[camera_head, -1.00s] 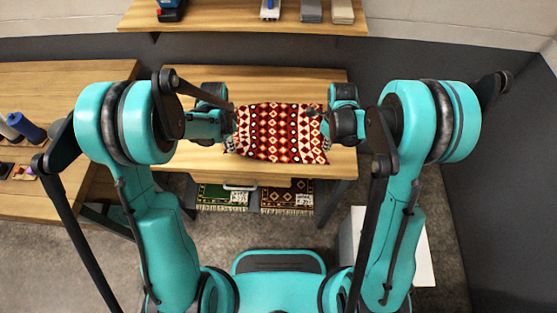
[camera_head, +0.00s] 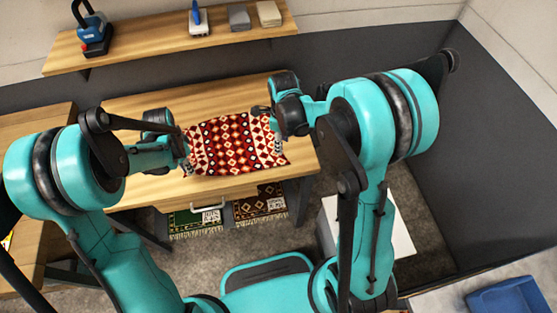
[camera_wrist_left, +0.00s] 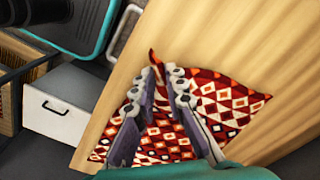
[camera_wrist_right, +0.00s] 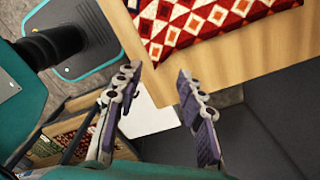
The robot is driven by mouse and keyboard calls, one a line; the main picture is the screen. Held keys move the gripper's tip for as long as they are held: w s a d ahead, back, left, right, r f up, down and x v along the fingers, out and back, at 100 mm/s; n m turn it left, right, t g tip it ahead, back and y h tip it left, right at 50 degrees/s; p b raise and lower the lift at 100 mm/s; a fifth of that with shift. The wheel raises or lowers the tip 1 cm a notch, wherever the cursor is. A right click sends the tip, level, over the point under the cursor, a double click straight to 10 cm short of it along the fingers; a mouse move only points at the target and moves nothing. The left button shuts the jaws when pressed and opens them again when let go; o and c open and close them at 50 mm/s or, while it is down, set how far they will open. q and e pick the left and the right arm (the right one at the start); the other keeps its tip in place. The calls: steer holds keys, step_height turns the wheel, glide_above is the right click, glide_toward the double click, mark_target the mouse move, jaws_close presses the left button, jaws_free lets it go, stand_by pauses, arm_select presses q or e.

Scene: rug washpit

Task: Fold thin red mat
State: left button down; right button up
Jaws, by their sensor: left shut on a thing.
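The thin red mat (camera_head: 235,145), patterned in red, white and dark diamonds, lies spread on the wooden table. My left gripper (camera_head: 187,150) is at its left edge. In the left wrist view the left gripper (camera_wrist_left: 172,72) is shut on the mat (camera_wrist_left: 218,103), and a bit of its edge sticks up by the fingertips. My right gripper (camera_head: 268,112) is by the mat's upper right corner. In the right wrist view the right gripper (camera_wrist_right: 155,75) has its fingers apart with nothing between them. The mat (camera_wrist_right: 190,22) shows beyond them.
The table (camera_head: 135,103) has bare wood around the mat. A shelf (camera_head: 150,38) with tools is behind. A white box (camera_head: 400,235) stands right; a blue tray (camera_head: 508,295) is at lower right.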

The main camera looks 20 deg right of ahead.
mark_target(282, 161)
step_height(282, 161, down, 9)
stand_by(0.5)
jaws_close()
steer(key=shift+r, duration=0.1)
steer(key=shift+r, duration=2.35)
